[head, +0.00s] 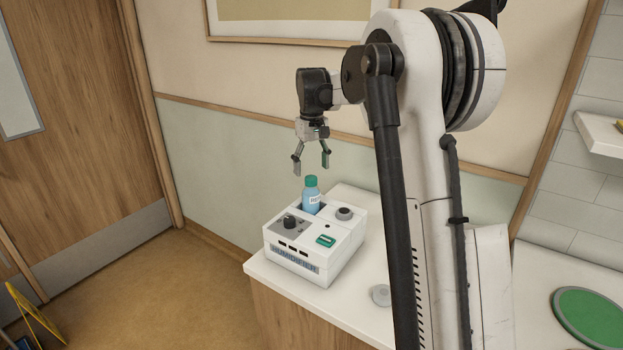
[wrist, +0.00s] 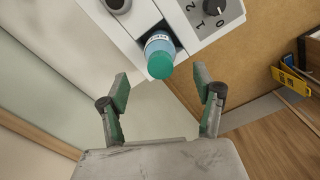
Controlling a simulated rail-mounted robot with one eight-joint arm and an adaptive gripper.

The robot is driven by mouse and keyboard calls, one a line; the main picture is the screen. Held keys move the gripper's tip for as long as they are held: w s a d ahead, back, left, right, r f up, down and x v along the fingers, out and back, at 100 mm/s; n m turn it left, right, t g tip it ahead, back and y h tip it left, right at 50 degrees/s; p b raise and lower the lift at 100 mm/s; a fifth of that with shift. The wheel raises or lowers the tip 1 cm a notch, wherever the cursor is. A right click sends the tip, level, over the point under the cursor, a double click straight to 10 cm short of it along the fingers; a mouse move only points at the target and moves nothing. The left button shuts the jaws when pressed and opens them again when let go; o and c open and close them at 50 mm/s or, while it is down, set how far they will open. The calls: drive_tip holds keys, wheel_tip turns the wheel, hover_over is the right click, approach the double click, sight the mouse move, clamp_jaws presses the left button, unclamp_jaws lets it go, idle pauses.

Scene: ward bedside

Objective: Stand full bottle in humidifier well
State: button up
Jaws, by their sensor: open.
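The bottle (head: 311,195) is light blue with a green cap and a white label. It stands upright in the well of the white humidifier (head: 345,247), its upper part showing above the top and its base hidden inside. In the wrist view the bottle (wrist: 160,54) sits in the dark well opening of the humidifier (wrist: 136,17), cap toward the camera. My gripper (head: 311,165) is above the bottle, pointing down, open and empty, and apart from the cap. In the wrist view my gripper's fingers (wrist: 163,94) are spread wide, with the cap just beyond the gap between them.
The humidifier stands on a white-topped cabinet (head: 345,288) against the wall. A small pale round object (head: 380,295) lies on the cabinet top by my arm. A green round item (head: 590,318) is at the right. A yellow floor sign (head: 36,315) stands at the lower left.

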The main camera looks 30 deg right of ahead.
drive_tip(key=shift+s+a+r, duration=0.25)
drive_tip(key=shift+r, duration=0.3)
drive_tip(key=s+a+r+t, duration=0.2)
drive_tip(key=s+a+r, duration=0.1)
drive_tip(key=s+a, duration=0.4)
drive_tip(key=s+a+r+t, duration=0.1)
drive_tip(key=s+a+r, duration=0.2)
drive_tip(key=s+a, duration=0.5)
drive_tip(key=s+a+f+t, duration=0.1)
drive_tip(key=s+a+f, duration=0.1)
drive_tip(key=s, duration=0.5)
drive_tip(key=s+a+f+t, duration=0.1)
drive_tip(key=s+f, duration=0.2)
drive_tip(key=s, duration=0.4)
drive_tip(key=s+a+f+t, duration=0.2)
drive_tip(key=s+f, duration=0.1)
drive_tip(key=s, duration=0.4)
drive_tip(key=shift+a, duration=0.3)
wheel_tip(320, 180, down, 5)
drive_tip(key=b, duration=0.5)
